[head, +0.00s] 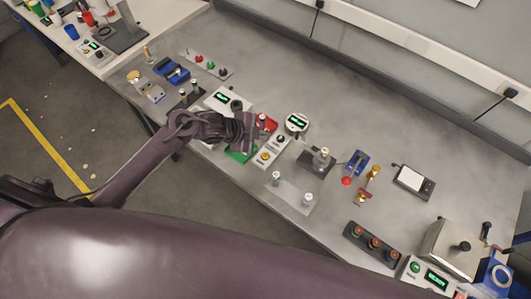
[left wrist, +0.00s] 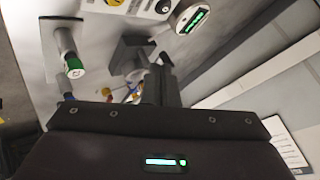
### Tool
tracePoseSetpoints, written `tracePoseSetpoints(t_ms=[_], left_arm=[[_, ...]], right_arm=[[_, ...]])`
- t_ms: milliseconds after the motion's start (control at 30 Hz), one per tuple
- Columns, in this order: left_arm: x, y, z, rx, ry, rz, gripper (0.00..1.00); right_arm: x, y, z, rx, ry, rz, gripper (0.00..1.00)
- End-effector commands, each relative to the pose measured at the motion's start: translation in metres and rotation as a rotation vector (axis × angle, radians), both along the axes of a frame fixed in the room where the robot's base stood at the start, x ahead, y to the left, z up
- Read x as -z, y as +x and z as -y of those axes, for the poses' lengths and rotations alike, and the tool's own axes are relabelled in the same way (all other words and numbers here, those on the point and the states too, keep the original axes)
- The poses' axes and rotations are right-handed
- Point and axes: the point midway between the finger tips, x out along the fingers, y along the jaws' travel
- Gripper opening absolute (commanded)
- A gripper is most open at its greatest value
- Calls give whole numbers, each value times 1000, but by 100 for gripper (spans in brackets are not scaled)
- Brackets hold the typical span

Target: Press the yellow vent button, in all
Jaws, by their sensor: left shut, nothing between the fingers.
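The yellow vent button (head: 265,157) sits on a small white panel (head: 269,150), which also carries a dark knob (head: 281,138). In the left wrist view the yellow button (left wrist: 115,2) is at the top edge, partly cut off. My left gripper (head: 249,143) is over the bench, just left of the panel in the head view, shut and empty. Its dark fingers (left wrist: 150,62) show in the left wrist view, apart from the button in the picture. I cannot tell its height above the bench. My right gripper is not in view.
A red part (head: 266,122) and a green part (head: 241,156) lie close around the left gripper. A round gauge (head: 297,123) stands behind the panel. A light plate with two posts (head: 290,197) is in front. The bench's back middle is clear.

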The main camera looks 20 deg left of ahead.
Motion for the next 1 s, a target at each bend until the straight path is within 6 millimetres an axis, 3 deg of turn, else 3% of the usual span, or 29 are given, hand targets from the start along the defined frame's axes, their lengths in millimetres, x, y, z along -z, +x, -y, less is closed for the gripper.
tracePoseSetpoints(t_ms=[467,1000], left_arm=[[11,0,0,-5,0,-3,0],[82,0,-1,-5,1,-2,0]], right_arm=[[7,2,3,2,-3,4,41],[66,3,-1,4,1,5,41]])
